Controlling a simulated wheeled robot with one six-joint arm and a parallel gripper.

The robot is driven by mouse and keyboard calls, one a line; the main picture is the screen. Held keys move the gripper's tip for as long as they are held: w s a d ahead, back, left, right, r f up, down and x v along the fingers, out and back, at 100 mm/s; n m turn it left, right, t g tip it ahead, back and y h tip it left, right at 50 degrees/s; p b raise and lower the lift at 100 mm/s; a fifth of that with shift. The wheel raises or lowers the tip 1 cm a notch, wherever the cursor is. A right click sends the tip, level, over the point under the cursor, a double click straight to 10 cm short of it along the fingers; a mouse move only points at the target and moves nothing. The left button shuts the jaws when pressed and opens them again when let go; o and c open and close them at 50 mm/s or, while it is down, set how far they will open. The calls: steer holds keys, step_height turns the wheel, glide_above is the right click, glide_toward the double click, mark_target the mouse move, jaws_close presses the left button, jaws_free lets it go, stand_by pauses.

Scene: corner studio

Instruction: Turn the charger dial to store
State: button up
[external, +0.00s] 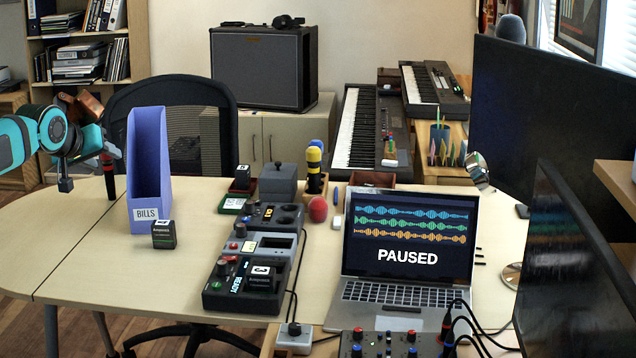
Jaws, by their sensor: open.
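The charger (245,288) is a dark box near the table's middle front. A black battery block marked 3 (262,279) sits in it, and the lettering READY runs along its left part. The dial's pointer direction is too small to read. My gripper (88,168) is at the far left, over the table's left part, well apart from the charger. It is open, with nothing seen between its fingers; the fingers are partly hard to make out.
Between my gripper and the charger stand a purple file holder (148,180) marked BILLS and a black battery (164,235). More dark units (268,216) stand behind the charger. A laptop (408,250) is to its right. The table's front left is clear.

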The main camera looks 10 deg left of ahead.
steer(key=w+d+f+n+g, duration=0.1)
steer(key=w+d+f+g, duration=0.15)
steer(key=d, duration=0.35)
steer(key=w+d+f+n+g, duration=0.2)
steer(key=w+d+g, duration=0.2)
steer(key=d, duration=0.1)
steer(key=n+g+y, duration=0.2)
steer(key=g, duration=0.3)
glide_toward(222, 262)
steer(key=shift+t, duration=0.25)
step_height(222, 262, down, 9)
steer(key=shift+s+f, duration=0.15)
steer(key=shift+f, duration=0.05)
steer(key=shift+c, duration=0.5)
steer(key=c, duration=0.9)
